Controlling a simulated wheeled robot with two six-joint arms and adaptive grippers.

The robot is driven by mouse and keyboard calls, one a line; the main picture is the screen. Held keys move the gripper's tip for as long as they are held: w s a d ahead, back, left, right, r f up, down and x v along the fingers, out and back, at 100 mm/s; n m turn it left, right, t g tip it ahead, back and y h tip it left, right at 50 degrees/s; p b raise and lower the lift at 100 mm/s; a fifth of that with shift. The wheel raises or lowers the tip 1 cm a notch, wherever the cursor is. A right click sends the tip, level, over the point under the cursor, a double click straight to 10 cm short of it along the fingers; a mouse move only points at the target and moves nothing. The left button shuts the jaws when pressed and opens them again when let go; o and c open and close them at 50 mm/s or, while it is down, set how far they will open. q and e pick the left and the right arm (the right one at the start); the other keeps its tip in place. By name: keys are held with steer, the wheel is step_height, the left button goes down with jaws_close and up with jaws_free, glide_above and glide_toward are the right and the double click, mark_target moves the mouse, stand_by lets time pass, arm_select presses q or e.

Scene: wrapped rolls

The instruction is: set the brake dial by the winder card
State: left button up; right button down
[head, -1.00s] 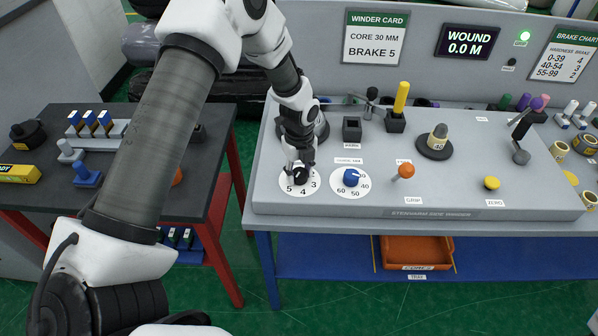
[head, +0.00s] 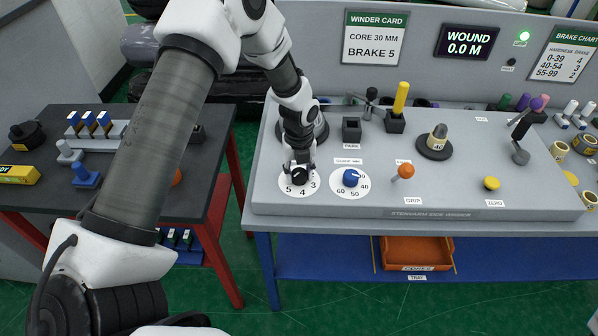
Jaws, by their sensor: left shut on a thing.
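The brake dial (head: 299,178) is a black knob on a white disc with 5, 4 and 3 readable along its front; the rest of the disc is partly hidden by my gripper. My left gripper (head: 299,171) points down over the dial and is shut on the knob. The knob's pointer is too small to read. The winder card (head: 374,38) on the back panel reads core 30 mm, brake 5. My right gripper is not in view.
A blue knob (head: 351,177) on its own numbered disc sits close on the right. Further right stand an orange-topped lever (head: 404,171) and a yellow button (head: 491,183). The brake chart (head: 567,55) hangs at the far right. A dark side table (head: 60,208) stands left.

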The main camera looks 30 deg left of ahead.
mark_target(299, 173)
arm_select(q)
steer(key=o, duration=1.1)
steer(key=shift+s+f, duration=0.15)
steer(key=shift+f, duration=0.05)
steer(key=shift+o, duration=0.2)
steer(key=shift+r, duration=0.2)
step_height(299, 173, up, 12)
